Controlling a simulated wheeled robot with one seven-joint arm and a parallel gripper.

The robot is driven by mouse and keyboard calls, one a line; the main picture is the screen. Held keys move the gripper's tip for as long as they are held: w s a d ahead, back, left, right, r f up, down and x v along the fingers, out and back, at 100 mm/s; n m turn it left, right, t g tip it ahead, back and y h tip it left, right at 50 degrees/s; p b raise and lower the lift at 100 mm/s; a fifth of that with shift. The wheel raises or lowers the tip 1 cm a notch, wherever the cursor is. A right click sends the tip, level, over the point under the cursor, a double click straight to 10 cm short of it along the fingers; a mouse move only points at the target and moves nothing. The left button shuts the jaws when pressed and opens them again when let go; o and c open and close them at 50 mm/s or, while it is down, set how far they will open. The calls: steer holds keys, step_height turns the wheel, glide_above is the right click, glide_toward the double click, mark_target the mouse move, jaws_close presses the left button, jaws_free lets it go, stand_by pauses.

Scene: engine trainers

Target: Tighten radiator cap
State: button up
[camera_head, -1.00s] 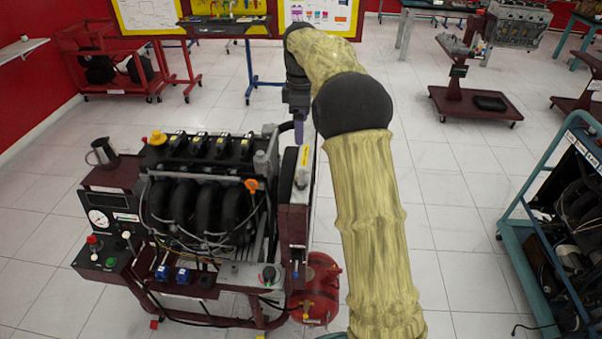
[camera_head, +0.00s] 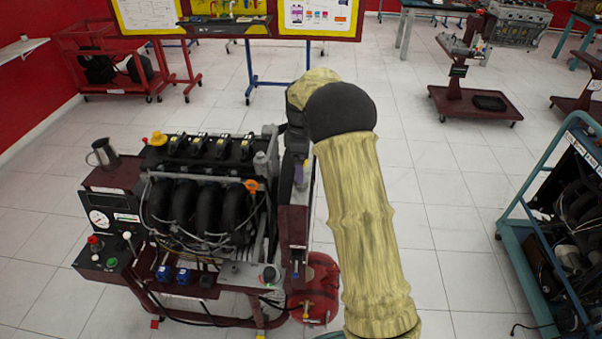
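The engine trainer (camera_head: 205,205) stands left of centre, with a dark red upright radiator housing (camera_head: 293,228) on its right side. My gripper (camera_head: 299,183) points down at the top of this housing, with its purple finger part against it in the picture. Whether it touches is not clear. I cannot make out the radiator cap; my gripper and forearm cover much of the housing's top. The fingers are too small and overlapped to show whether they are open or shut. A yellow cap (camera_head: 158,138) sits on the engine's far left corner, away from my gripper.
A metal jug (camera_head: 103,153) stands on the trainer's left shelf. A red tank (camera_head: 318,288) sits low beside the housing. A teal-framed trainer (camera_head: 545,230) stands at the right. Tiled floor (camera_head: 455,210) between them is clear.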

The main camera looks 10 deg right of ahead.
step_height(320, 180, down, 5)
steer(key=shift+r+p, duration=0.1)
steer(key=shift+p, duration=0.2)
steer(key=shift+c, duration=0.5)
steer(key=c, duration=0.9)
